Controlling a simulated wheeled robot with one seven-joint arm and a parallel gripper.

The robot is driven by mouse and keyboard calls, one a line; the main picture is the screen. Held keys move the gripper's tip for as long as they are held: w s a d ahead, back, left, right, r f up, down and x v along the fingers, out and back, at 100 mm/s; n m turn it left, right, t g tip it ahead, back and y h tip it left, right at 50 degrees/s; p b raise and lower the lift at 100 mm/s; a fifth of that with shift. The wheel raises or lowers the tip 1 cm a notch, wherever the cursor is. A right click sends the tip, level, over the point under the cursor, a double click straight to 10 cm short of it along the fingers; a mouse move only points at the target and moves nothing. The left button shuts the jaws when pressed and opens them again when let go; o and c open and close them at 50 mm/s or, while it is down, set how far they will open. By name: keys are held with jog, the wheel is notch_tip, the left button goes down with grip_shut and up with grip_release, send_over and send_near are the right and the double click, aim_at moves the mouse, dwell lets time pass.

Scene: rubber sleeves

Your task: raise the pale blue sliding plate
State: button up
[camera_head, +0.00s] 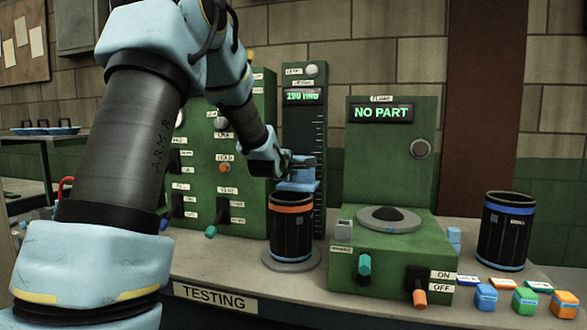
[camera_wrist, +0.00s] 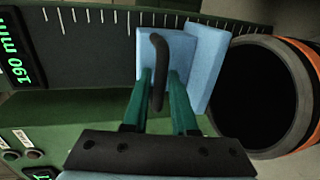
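The pale blue sliding plate (camera_head: 298,186) is on the green column with the scale, just above the mouth of the black canister with the orange band (camera_head: 291,236). In the wrist view the plate (camera_wrist: 207,70) shows a dark upright handle (camera_wrist: 158,75) on its front. My gripper (camera_head: 300,164) is at the plate. In the wrist view its two green fingers (camera_wrist: 162,80) stand on either side of the handle. The left finger is close to the handle, and a gap shows at the right finger. The gripper looks open around the handle.
The column's display (camera_wrist: 22,50) reads 190 mm. A green panel with switches (camera_head: 225,165) stands left of the column. A green tester reading NO PART (camera_head: 382,113) stands to the right. Another black canister (camera_head: 506,235) and several coloured blocks (camera_head: 525,301) are at the right.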

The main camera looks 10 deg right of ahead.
grip_shut()
dwell(1.0)
